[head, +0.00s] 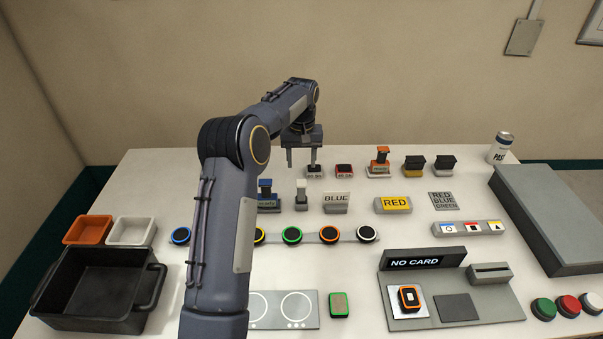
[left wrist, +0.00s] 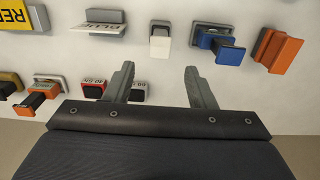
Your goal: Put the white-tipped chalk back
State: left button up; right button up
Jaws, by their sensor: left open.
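I cannot make out a clear stick of chalk in either view. A small upright piece with a white top (head: 302,187) stands in a grey holder in the middle row, and it also shows in the left wrist view (left wrist: 160,45). Whether it is the white-tipped chalk I cannot tell. My left gripper (head: 301,161) is open and empty above the back of the table, behind the white-topped piece. In the left wrist view its fingers (left wrist: 160,85) are spread apart with bare table between them. My right gripper is not in view.
A blue-topped piece (head: 265,190) and a BLUE sign (head: 337,198) flank the white-topped piece. Red (head: 344,170) and orange (head: 380,157) pieces stand in the back row. A row of round buttons (head: 292,235) lies in front. A black bin (head: 95,285) stands front left.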

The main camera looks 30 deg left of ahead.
pick_arm(q)
jog(key=s+d+r+m+t+h, duration=0.15)
jog(key=s+d+r, duration=0.25)
jog(key=s+r, duration=0.45)
jog(key=s+d+r+m+t+h, duration=0.15)
jog(key=s+d+r, duration=0.35)
jog(key=s, duration=0.7)
jog(key=s+d+f+m+t, duration=0.1)
jog(key=s+d+f, duration=0.2)
jog(key=s, duration=0.5)
jog(key=s+d+f+t, duration=0.1)
jog(key=s+d+f, duration=0.2)
jog(key=s, duration=0.6)
jog(key=shift+d+f+m+t+h, duration=0.15)
jog(key=shift+d+m+t+h, duration=0.2)
jog(key=shift+d, duration=0.6)
jog(key=shift+s, duration=0.15)
